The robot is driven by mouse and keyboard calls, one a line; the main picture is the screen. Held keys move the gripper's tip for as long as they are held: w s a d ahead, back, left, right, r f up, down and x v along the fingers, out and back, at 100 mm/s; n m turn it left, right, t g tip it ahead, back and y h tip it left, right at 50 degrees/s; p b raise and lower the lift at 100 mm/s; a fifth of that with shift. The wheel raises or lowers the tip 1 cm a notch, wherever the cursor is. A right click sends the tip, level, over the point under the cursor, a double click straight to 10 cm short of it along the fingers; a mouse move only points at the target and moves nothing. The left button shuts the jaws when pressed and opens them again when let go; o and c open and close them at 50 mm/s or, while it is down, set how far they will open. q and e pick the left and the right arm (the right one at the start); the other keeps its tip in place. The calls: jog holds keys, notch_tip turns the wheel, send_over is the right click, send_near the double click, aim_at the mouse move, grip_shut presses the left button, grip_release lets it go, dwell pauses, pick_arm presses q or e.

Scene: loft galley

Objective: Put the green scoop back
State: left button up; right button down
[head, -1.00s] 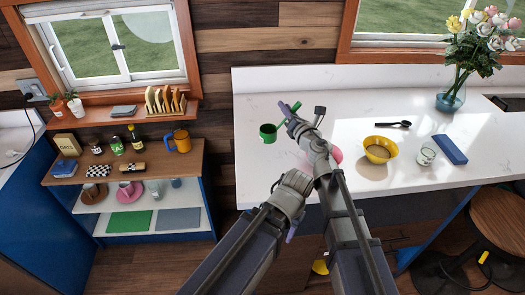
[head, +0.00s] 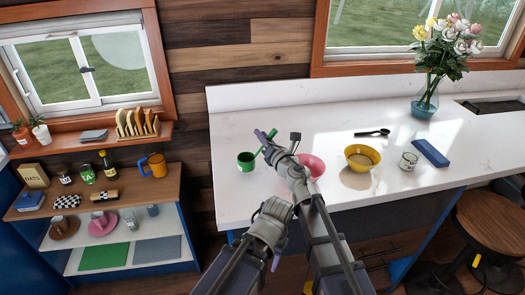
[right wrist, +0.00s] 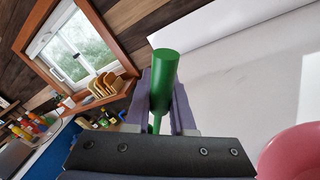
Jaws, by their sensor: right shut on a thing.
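The green scoop (head: 271,140) shows as a slanting green handle in the head view. My right gripper (head: 267,138) is shut on it above the white counter. In the right wrist view the scoop's thick round grip (right wrist: 164,80) stands up between the fingers, with a thinner part lower down.
A pink bowl (head: 312,165) is close behind my right arm. Shelves (head: 190,183) with jars and cups are at left.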

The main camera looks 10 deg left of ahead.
jog(key=shift+f+b, duration=1.95)
jog(key=shift+r, duration=0.15)
jog(key=c, duration=0.8)
grip_release()
jog(key=shift+o, duration=0.2)
jog(key=v, duration=1.2)
